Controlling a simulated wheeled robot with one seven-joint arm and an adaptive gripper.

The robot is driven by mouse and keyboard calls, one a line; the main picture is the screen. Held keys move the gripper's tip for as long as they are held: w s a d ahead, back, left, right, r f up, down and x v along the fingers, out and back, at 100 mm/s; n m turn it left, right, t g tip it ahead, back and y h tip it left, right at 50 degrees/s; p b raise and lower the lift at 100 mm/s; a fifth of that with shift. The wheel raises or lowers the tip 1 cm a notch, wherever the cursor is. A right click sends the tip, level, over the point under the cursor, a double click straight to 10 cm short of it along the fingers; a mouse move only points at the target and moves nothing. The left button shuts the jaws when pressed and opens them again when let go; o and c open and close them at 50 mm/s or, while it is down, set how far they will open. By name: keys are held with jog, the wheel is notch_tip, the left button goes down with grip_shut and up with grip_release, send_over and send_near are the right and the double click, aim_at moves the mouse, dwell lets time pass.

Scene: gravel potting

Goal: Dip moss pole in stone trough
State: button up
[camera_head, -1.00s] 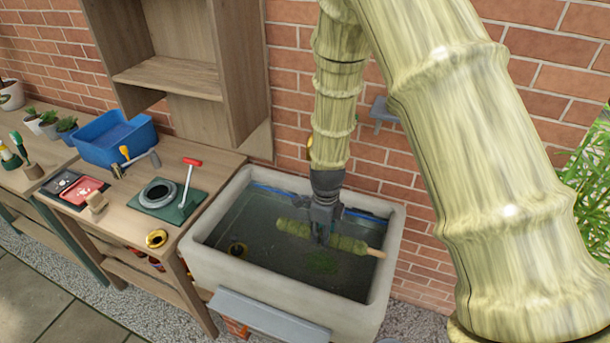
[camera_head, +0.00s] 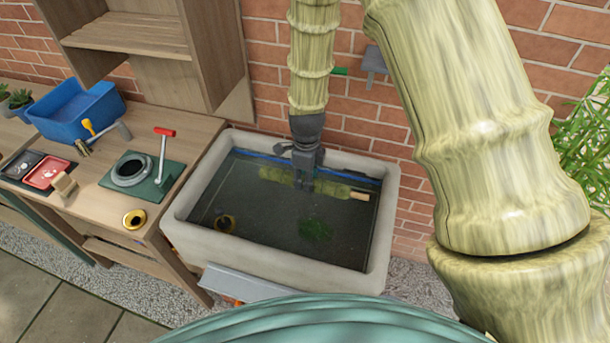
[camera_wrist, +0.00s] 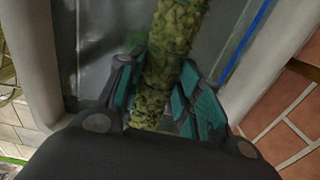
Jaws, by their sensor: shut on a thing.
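The moss pole (camera_head: 330,187) is a green mossy rod with a pale wooden end, lying roughly level across the back part of the stone trough (camera_head: 275,285). Most of it looks dim, as if under the dark water, and its pale end shows at the right. My gripper (camera_head: 304,186) reaches down into the trough and is shut on the pole near its middle. In the wrist view the pole (camera_wrist: 172,50) runs between the teal-padded fingers of my gripper (camera_wrist: 155,95). The gripper's tips are partly hidden by the pole and water.
A wooden bench at left holds a blue tub (camera_head: 75,112), a green-based press-like tool (camera_head: 143,176) and small trays. A brick wall (camera_head: 262,60) stands close behind.

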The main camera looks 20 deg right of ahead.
jog(key=f, duration=0.2)
jog(key=w+f+b, duration=0.1)
jog(key=f, duration=0.1)
jog(key=shift+w+f+b, duration=0.2)
jog(key=shift+f+b, duration=0.1)
jog(key=shift+f, duration=0.1)
jog(key=shift+w+a+f+b, duration=0.15)
jog(key=shift+f+b, duration=1.35)
jog(key=shift+f, duration=2.1)
jog(key=shift+w+d+f+b, duration=0.1)
jog(key=shift+f+b, duration=1.4)
jog(key=shift+f, duration=2.05)
jog(key=shift+r, duration=0.1)
jog(key=shift+r+p, duration=7.2)
jog(key=shift+r, duration=2.45)
